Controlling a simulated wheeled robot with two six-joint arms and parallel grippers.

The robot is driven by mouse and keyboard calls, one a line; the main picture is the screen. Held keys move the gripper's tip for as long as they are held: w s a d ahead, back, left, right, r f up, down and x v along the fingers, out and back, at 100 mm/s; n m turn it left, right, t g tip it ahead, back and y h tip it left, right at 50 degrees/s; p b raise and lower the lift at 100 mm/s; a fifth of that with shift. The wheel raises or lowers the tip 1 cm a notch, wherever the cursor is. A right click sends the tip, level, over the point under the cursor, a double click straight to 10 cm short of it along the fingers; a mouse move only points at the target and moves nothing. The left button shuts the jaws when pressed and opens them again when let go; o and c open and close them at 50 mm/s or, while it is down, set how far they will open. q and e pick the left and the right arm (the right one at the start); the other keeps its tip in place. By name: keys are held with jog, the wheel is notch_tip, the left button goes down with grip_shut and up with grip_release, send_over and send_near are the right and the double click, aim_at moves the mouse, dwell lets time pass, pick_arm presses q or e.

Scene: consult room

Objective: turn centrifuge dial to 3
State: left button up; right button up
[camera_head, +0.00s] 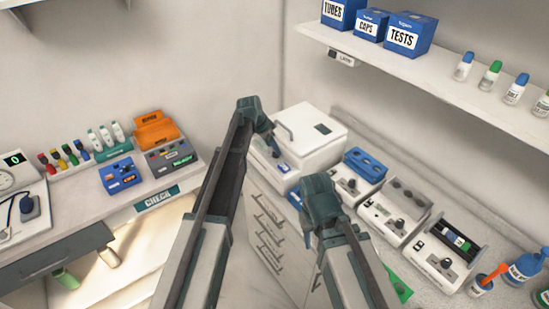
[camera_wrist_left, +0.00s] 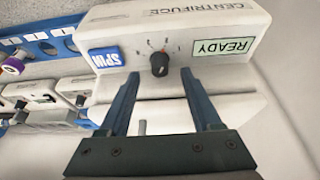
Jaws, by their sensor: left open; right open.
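The white centrifuge (camera_head: 318,140) stands at the back corner of the counter, with a lid and handle on top. In the left wrist view its front panel (camera_wrist_left: 200,70) appears upside down, with a black dial (camera_wrist_left: 159,65), a blue SPIN button (camera_wrist_left: 106,60) and a green READY display (camera_wrist_left: 222,47). An orange mark shows on the dial's upper side in that view; the scale numbers are too small to read. My left gripper (camera_head: 273,147) is open at the panel. Its fingertips (camera_wrist_left: 160,75) appear on either side of the dial; contact is unclear. My right gripper (camera_head: 307,236) is open, lower and nearer, away from the centrifuge.
Several white devices with knobs (camera_head: 395,212) line the counter to the right. A blue box (camera_head: 122,174) and an orange rack (camera_head: 155,130) stand on the left counter. A shelf (camera_head: 420,70) with boxes and bottles hangs above right. Drawers (camera_head: 268,230) lie below the centrifuge.

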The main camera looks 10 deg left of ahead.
pick_arm(q)
jog(key=shift+b+x, duration=0.9)
jog(key=shift+x, duration=0.6)
pick_arm(e)
notch_tip(320, 180, down, 3)
jog(key=shift+r, duration=0.1)
pick_arm(q)
grip_shut()
